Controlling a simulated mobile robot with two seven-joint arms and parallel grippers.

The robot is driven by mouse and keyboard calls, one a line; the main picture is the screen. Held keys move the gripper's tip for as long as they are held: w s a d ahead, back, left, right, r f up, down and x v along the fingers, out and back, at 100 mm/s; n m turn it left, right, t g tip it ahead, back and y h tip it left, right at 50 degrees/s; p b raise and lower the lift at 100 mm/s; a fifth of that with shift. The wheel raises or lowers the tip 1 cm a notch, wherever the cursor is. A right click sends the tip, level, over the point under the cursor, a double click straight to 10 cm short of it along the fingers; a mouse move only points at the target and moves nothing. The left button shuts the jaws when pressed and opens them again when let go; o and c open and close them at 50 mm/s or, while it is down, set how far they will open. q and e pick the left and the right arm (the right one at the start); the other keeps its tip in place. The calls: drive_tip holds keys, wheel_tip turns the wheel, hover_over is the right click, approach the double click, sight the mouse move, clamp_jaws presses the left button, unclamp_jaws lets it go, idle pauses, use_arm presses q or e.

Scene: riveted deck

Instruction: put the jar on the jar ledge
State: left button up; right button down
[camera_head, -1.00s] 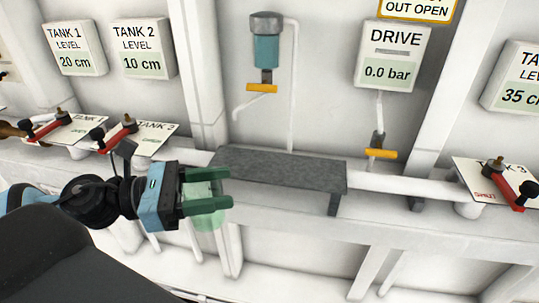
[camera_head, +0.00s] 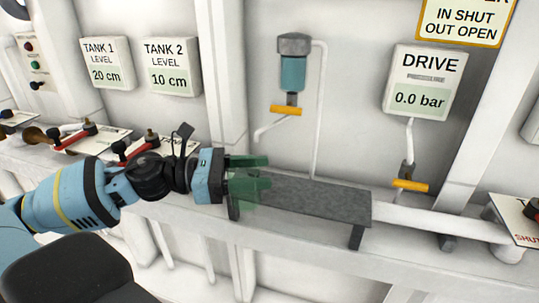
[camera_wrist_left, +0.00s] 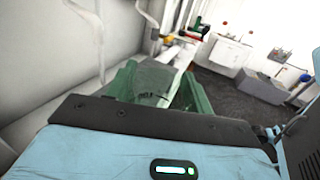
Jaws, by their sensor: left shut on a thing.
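The jar (camera_head: 246,196) is pale green and see-through. My left gripper (camera_head: 262,170) has green fingers and is shut on it. In the head view the jar overlaps the left end of the jar ledge (camera_head: 328,202), a dark grey shelf on legs. I cannot tell whether the jar touches the ledge. The fingers partly hide it. In the left wrist view the jar (camera_wrist_left: 153,82) sits between the two green fingers (camera_wrist_left: 158,90). My right gripper is not in view.
The rest of the ledge's top is clear. Behind it, a blue filter bowl (camera_head: 293,72) with a yellow valve handle (camera_head: 285,110) hangs on the wall. Another yellow handle (camera_head: 410,185) is to the right. Red-handled levers (camera_head: 140,147) stand to the left.

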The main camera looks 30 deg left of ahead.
use_arm(q)
drive_tip(key=shift+w+a+f, duration=0.15)
drive_tip(key=shift+w+f, duration=0.05)
drive_tip(key=shift+w, duration=0.35)
drive_tip(key=shift+w+a+r+b, duration=0.15)
drive_tip(key=shift+w+b, duration=0.1)
drive_tip(key=shift+w, duration=0.25)
drive_tip(key=shift+w+a+r+b, duration=0.1)
drive_tip(key=shift+w+b, duration=0.1)
drive_tip(key=shift+w, duration=0.3)
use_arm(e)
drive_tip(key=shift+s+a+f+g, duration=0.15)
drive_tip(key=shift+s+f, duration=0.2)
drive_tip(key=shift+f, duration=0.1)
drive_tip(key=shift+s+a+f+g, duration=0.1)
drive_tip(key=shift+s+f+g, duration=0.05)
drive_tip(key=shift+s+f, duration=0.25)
use_arm(q)
drive_tip(key=shift+w+a, duration=0.15)
drive_tip(key=shift+w, duration=0.35)
drive_tip(key=shift+w+a, duration=0.15)
drive_tip(key=shift+w, duration=0.55)
drive_tip(key=shift+w+a, duration=0.15)
drive_tip(key=shift+w, duration=0.5)
drive_tip(key=shift+f, duration=0.3)
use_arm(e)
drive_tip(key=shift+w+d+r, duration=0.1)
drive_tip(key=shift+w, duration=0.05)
use_arm(q)
drive_tip(key=shift+f, duration=0.1)
